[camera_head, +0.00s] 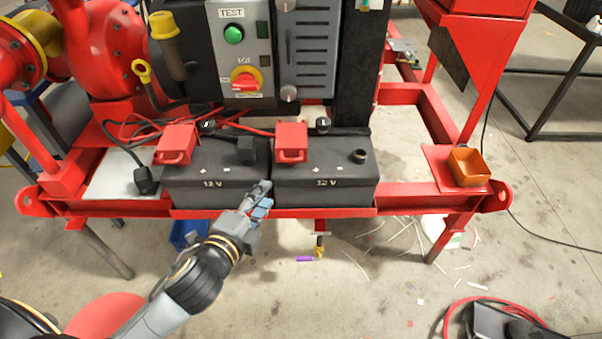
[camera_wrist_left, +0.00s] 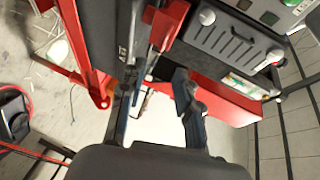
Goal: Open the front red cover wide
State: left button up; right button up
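Two black 12 V batteries stand side by side on the red skid, the left one (camera_head: 215,172) and the right one (camera_head: 325,170). A red cover with a loop handle sits on top of each: one on the left battery (camera_head: 176,144), one on the right battery (camera_head: 291,142). Both look down. I cannot tell which is the front one. My left gripper (camera_head: 262,192) is in front of the batteries near the gap between them, apart from both covers. In the left wrist view its fingers (camera_wrist_left: 158,100) are spread and empty, with a red cover (camera_wrist_left: 168,24) beyond them. My right gripper is not in view.
A control panel (camera_head: 240,50) with a green button and red knob rises behind the batteries. Black and red cables run near the left cover. An orange bin (camera_head: 469,166) sits on the skid's right end. The floor in front is mostly free, with scattered scraps.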

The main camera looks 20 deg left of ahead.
aim_at(291, 161)
pick_arm(q)
jog(key=x, duration=1.3)
jog(key=shift+w+d+r, duration=0.15)
jog(key=shift+w+r, duration=0.15)
jog(key=shift+w, duration=0.1)
grip_shut()
